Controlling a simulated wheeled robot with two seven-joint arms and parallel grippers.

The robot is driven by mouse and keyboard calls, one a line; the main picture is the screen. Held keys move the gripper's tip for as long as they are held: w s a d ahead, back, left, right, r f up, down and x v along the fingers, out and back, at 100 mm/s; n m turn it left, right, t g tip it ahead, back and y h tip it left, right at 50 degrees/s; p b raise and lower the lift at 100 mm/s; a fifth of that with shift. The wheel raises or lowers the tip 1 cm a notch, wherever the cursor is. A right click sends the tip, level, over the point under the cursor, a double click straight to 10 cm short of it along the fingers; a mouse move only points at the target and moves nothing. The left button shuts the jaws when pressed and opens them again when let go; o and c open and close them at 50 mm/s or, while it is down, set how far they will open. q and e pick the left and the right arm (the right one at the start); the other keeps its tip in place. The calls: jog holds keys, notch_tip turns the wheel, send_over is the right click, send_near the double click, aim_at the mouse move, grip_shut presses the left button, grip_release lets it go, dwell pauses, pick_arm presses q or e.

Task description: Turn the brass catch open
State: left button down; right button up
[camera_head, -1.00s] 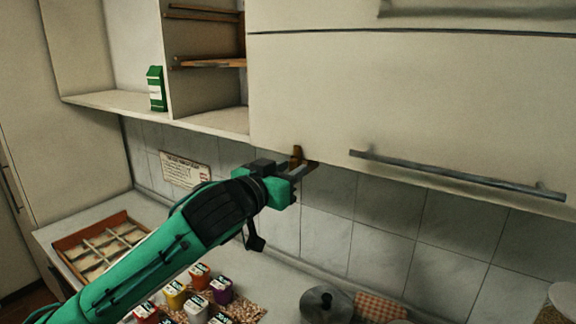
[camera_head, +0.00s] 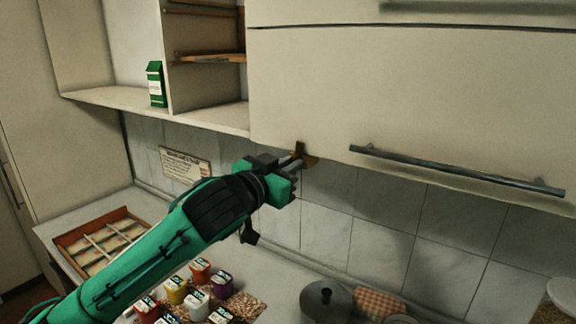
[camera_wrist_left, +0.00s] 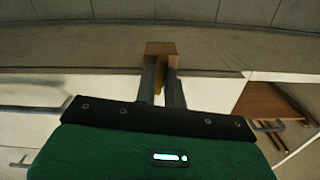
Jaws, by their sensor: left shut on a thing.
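The brass catch (camera_head: 300,150) sits at the lower left edge of the large cream cabinet door (camera_head: 400,100). Its upper part stands upright against the door in the head view. My left gripper (camera_head: 298,162) reaches it from the left and is shut on it. In the left wrist view the two fingers (camera_wrist_left: 160,85) stand close together with the brass-brown catch (camera_wrist_left: 160,48) at and between their tips. The fingers partly hide the catch. My right gripper is in neither view.
A long grey bar handle (camera_head: 455,172) runs along the door's lower edge. A green carton (camera_head: 156,84) stands on the open shelf at left. Below are several small pots (camera_head: 198,300), a wooden divided tray (camera_head: 100,240) and a dark lidded pot (camera_head: 325,300).

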pick_arm(q)
jog(key=shift+s+d+f+m+p, duration=0.1)
jog(key=shift+m+p, duration=0.5)
jog(key=shift+m, duration=3.45)
jog(key=shift+f+m+p, duration=0.1)
jog(key=shift+m+p, duration=0.5)
jog(key=shift+m, duration=3.45)
jog(key=c, duration=1.5)
grip_release()
